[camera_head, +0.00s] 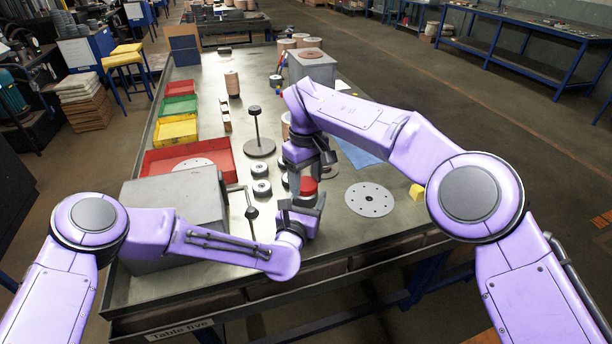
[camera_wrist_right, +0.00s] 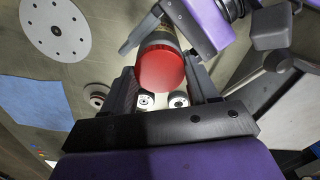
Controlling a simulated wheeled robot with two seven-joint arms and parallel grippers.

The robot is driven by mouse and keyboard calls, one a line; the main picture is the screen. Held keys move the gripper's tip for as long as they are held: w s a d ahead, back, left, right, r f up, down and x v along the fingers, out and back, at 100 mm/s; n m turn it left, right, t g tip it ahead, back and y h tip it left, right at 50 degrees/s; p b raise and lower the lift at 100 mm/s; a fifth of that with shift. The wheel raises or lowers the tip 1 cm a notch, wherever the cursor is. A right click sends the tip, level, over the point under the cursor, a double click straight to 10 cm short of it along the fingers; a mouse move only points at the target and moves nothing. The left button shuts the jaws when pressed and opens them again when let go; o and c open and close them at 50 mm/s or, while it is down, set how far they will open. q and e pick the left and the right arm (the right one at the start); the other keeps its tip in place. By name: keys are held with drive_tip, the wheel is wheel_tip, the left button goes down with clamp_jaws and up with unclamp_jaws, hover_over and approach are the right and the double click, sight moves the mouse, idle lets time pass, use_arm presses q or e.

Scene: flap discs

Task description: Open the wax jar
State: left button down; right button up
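The wax jar has a red lid (camera_head: 308,186) and a dark body. In the right wrist view the lid (camera_wrist_right: 162,72) faces the camera, with part of the body (camera_wrist_right: 158,40) behind it. My left gripper (camera_head: 300,208) is at the jar's body below the lid and appears shut on it; its fingers cover much of the body. My right gripper (camera_head: 306,176) is right above the lid. In the right wrist view its fingers (camera_wrist_right: 162,85) stand on both sides of the lid, very close to it. Whether they touch it is unclear.
A perforated disc (camera_head: 370,199) lies on the table to the right. A grey box (camera_head: 175,205) stands at the front left, with a red bin (camera_head: 190,157) behind it. A post on a round base (camera_head: 259,147) and several small dark rolls stand close to the grippers.

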use_arm(q)
drive_tip(key=shift+s+f, duration=0.1)
drive_tip(key=shift+f, duration=0.2)
use_arm(e)
drive_tip(key=shift+c, duration=1.4)
drive_tip(key=n, duration=0.7)
drive_tip(key=shift+n, duration=0.3)
drive_tip(key=n, duration=1.2)
drive_tip(key=shift+s, duration=0.1)
drive_tip(key=n, duration=0.6)
drive_tip(key=shift+a+n, duration=0.1)
drive_tip(key=shift+n, duration=0.2)
drive_tip(key=n, duration=0.3)
drive_tip(key=shift+s+r, duration=0.1)
drive_tip(key=n, duration=0.6)
use_arm(q)
drive_tip(key=shift+a, duration=0.1)
use_arm(e)
drive_tip(key=n, duration=1.2)
drive_tip(key=shift+s, duration=0.1)
drive_tip(key=n, duration=0.7)
